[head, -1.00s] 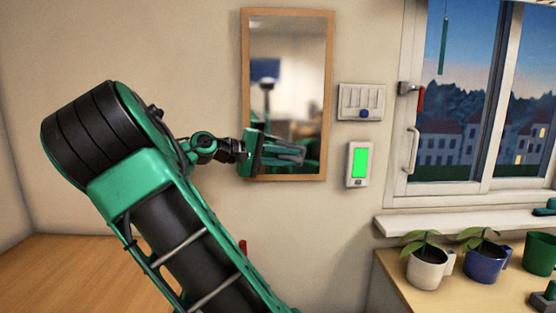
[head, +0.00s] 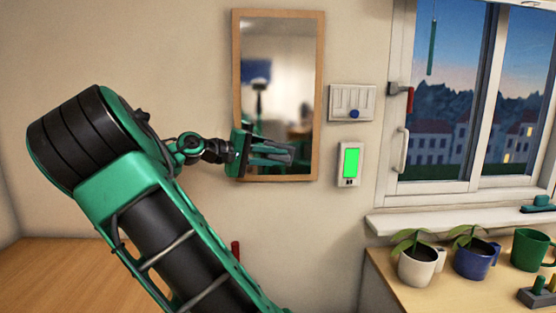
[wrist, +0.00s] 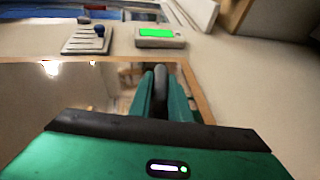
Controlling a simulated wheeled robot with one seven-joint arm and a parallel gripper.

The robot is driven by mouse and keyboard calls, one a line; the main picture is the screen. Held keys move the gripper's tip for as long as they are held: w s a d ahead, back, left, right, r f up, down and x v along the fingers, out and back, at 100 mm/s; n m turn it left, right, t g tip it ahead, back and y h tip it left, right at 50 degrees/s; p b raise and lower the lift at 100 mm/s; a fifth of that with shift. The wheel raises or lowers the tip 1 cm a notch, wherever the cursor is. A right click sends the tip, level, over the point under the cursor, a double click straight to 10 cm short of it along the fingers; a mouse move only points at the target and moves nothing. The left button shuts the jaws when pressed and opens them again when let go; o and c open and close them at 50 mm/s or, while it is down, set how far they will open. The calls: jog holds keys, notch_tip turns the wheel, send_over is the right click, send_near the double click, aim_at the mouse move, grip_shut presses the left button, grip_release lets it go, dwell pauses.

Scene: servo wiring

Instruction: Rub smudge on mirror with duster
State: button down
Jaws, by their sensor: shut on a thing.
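The mirror (head: 285,65) hangs on the wall in a wooden frame, and its lower part shows in the wrist view (wrist: 50,110). My gripper (head: 288,154) is in front of the mirror's lower part, pointing right. In the wrist view my gripper (wrist: 163,90) is shut on a dark, narrow thing, which I take to be the duster (wrist: 160,82). The glass looks blurred, and I cannot make out a smudge apart from the reflections.
Right of the mirror are a switch panel (head: 352,102) with a blue knob and a device with a green screen (head: 349,164). Further right is a window (head: 455,110) with a sill (head: 450,222). Potted plants (head: 416,266) stand on the lower right counter.

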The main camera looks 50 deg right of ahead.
jog(key=shift+w+a, duration=0.25)
jog(key=shift+w, duration=0.45)
jog(key=shift+s+a+f, duration=0.1)
jog(key=shift+s+a, duration=0.2)
jog(key=shift+a, duration=0.1)
jog(key=shift+s+a, duration=1.8)
jog(key=shift+s, duration=0.05)
jog(key=shift+s+a, duration=0.95)
jog(key=shift+a, duration=0.2)
jog(key=shift+w, duration=0.1)
